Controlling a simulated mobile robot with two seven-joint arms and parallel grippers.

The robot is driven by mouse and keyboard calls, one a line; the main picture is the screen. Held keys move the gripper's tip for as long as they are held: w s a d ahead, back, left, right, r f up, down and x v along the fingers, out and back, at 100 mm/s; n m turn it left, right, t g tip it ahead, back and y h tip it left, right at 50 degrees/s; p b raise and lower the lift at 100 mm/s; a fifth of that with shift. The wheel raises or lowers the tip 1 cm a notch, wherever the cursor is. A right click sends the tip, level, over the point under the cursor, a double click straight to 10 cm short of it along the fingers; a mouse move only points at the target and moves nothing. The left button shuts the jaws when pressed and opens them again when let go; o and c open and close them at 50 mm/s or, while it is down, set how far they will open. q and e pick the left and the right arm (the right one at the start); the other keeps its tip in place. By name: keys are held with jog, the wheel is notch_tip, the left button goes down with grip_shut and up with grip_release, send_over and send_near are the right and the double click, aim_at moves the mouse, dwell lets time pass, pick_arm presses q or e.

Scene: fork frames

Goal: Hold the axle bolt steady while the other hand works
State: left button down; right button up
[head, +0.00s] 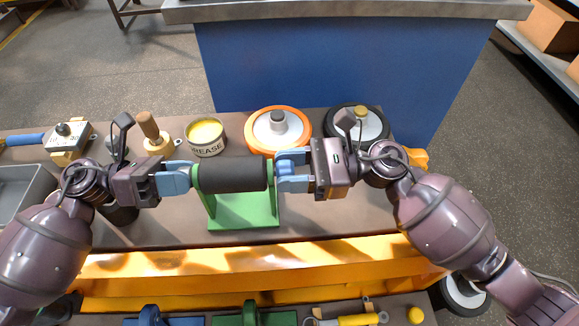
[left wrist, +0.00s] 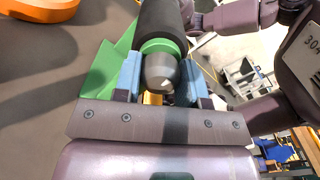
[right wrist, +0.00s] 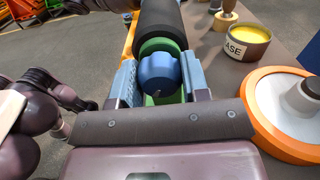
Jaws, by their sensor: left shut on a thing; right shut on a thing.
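A black roller (head: 232,174) lies level in a green stand (head: 243,212) on the bench. My left gripper (head: 190,177) is at the roller's left end, shut on the grey rounded end of the axle bolt (left wrist: 161,76). My right gripper (head: 281,170) is at the right end, shut on a blue nut (right wrist: 160,75). The green collar of the stand shows behind each end in the wrist views. The middle of the axle is hidden inside the roller.
Behind the roller stand a grease tin (head: 206,138), an orange-rimmed wheel (head: 299,143), a dark-rimmed wheel (head: 374,123) and a wooden-handled tool (head: 149,126). A grey tray (head: 22,190) is at the left. Bare bench lies in front of the stand.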

pick_arm(q)
jog(key=shift+d, duration=0.1)
pick_arm(e)
jog(key=shift+a+n, duration=0.1)
jog(key=shift+n, duration=1.6)
jog(key=o, duration=0.9)
jog(key=d, duration=1.2)
jog(key=shift+d, duration=0.1)
jog(key=d, duration=1.2)
